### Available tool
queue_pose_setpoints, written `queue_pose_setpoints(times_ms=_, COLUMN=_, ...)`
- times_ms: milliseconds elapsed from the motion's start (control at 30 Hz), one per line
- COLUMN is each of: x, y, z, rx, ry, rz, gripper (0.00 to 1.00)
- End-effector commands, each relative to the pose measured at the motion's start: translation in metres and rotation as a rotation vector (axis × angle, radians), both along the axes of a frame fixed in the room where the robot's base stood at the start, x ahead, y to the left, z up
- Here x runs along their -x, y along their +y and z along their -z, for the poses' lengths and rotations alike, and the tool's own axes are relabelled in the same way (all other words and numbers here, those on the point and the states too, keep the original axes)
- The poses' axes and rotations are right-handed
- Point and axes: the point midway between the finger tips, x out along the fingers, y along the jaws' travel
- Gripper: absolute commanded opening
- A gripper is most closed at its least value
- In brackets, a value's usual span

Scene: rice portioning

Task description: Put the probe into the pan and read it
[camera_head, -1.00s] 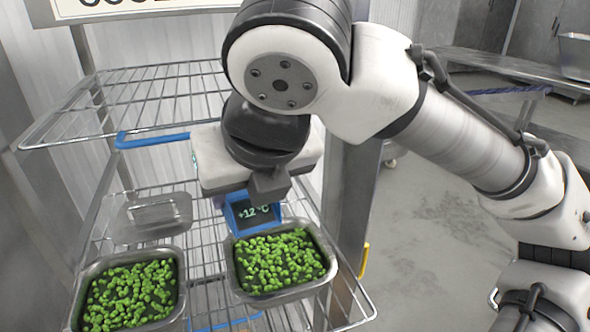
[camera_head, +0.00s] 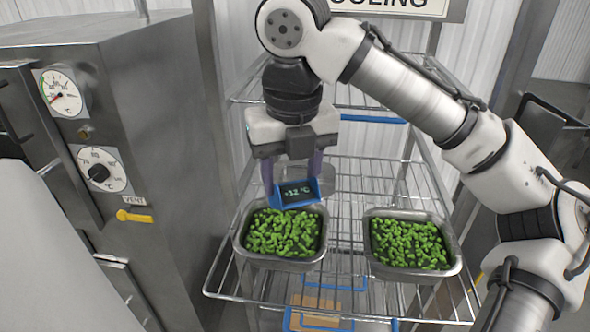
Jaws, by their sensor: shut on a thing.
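My gripper (camera_head: 292,187) is shut on the probe, a blue-framed unit with a dark display (camera_head: 298,193) that appears to read +12 °C. It holds the probe over the back edge of the left steel pan (camera_head: 243,246), which contains green peas or similar pieces (camera_head: 283,236). The probe's stem is hidden, so I cannot tell whether it touches the food. The right steel pan (camera_head: 413,273), with the same green food (camera_head: 408,243), stands beside it on the wire shelf.
The pans stand on a wire rack (camera_head: 350,200) under a sign ending in "OOLING" (camera_head: 395,6). Another metal container (camera_head: 322,178) is partly hidden behind my gripper. A steel cabinet (camera_head: 160,130) with dials stands close at left. A blue-edged shelf with a brown board (camera_head: 320,308) is below.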

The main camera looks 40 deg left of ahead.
Motion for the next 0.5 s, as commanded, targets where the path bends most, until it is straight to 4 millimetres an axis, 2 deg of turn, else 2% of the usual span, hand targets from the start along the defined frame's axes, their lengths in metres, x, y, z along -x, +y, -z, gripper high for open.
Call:
queue_pose_setpoints(times_ms=267, x=0.000, y=0.000, z=0.016, rx=-0.001, ry=0.002, rz=0.000, gripper=0.28)
queue_pose_setpoints(times_ms=500, x=0.000, y=0.000, z=0.042, rx=-0.001, ry=0.000, rz=-0.001, gripper=0.28)
